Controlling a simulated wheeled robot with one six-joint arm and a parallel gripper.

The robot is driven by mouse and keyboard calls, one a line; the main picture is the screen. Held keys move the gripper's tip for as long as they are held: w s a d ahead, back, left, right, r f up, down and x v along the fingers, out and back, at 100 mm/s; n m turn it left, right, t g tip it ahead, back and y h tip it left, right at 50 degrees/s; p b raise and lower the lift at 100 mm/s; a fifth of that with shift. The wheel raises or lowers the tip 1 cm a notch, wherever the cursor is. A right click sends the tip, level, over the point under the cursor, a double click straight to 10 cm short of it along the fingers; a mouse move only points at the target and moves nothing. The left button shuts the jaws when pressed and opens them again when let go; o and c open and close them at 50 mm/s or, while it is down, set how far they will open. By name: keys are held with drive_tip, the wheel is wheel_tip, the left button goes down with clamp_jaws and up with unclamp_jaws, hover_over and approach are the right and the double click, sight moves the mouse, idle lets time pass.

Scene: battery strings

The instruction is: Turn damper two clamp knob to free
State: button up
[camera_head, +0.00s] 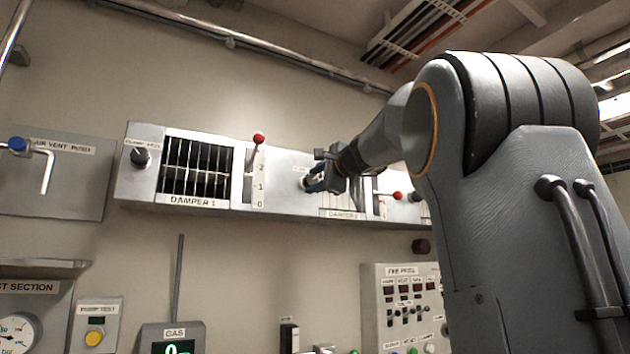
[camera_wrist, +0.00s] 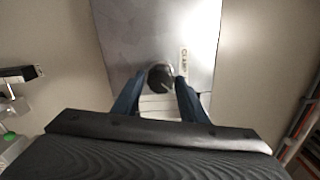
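The damper two clamp knob (camera_wrist: 160,77) is a dark round knob on a pale metal panel, beside a label reading CLAMP (camera_wrist: 184,62). My gripper (camera_wrist: 161,80) has its two blue fingers on either side of the knob, with a narrow gap showing at the left finger. I cannot tell how deep the knob sits between them. In the head view my gripper (camera_head: 313,184) is at the damper two panel (camera_head: 285,190). The DAMPER 2 label (camera_head: 342,214) shows below, partly behind my arm.
Damper one, with its louvre grille (camera_head: 195,168), clamp knob (camera_head: 140,157) and red-tipped lever (camera_head: 258,140), is to the left. A second red-tipped lever (camera_head: 397,196) is right of my gripper. A fire panel (camera_head: 403,300) is below. Pipes run above.

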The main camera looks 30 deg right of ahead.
drive_tip(key=shift+o, duration=0.8)
drive_tip(key=s+b, duration=0.3)
drive_tip(key=s, duration=0.5)
drive_tip(key=shift+d+b, duration=0.15)
drive_tip(key=shift+b, duration=0.15)
drive_tip(key=shift+w, duration=0.1)
